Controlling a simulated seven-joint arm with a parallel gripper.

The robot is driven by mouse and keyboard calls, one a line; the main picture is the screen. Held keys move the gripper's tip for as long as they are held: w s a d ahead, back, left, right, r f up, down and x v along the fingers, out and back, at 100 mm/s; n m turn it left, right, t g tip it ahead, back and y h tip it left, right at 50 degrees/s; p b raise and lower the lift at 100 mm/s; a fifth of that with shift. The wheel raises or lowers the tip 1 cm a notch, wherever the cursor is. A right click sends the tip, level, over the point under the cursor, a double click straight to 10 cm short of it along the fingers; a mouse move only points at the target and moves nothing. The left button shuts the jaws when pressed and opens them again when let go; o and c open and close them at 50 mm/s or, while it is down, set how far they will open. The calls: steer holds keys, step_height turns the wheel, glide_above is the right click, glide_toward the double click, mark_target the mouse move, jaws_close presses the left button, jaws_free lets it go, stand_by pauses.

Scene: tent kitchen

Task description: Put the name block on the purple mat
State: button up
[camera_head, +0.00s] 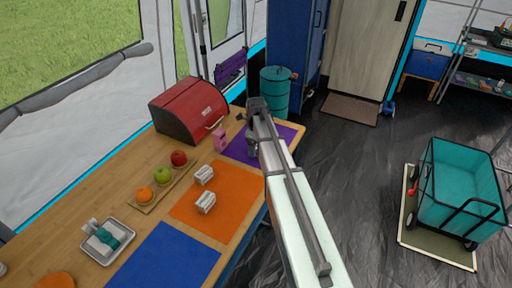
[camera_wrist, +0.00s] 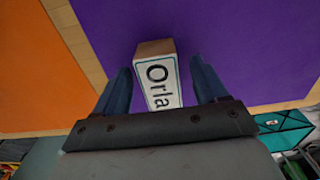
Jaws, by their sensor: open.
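The purple mat (camera_head: 239,151) lies on the wooden counter past the orange mat, partly hidden by my arm; it fills most of the wrist view (camera_wrist: 235,45). A name block (camera_wrist: 158,74), wooden with a white label reading "Orla", is between my fingers over the purple mat. My gripper (camera_wrist: 161,68) is open, with a gap on each side of the block. I cannot tell whether the block's underside touches the mat. In the head view my gripper (camera_head: 249,138) is over the purple mat, and the block between its fingers is not clearly visible.
Two white name blocks (camera_head: 204,175) (camera_head: 205,203) stand on the orange mat (camera_head: 232,200). A blue mat (camera_head: 165,258), fruit board (camera_head: 150,207), red bread box (camera_head: 188,110), pink object (camera_head: 220,140) and metal tray (camera_head: 121,236) are also on the counter. A teal canister (camera_head: 274,92) stands beyond.

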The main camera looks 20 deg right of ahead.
step_height(320, 180, up, 12)
stand_by(0.6)
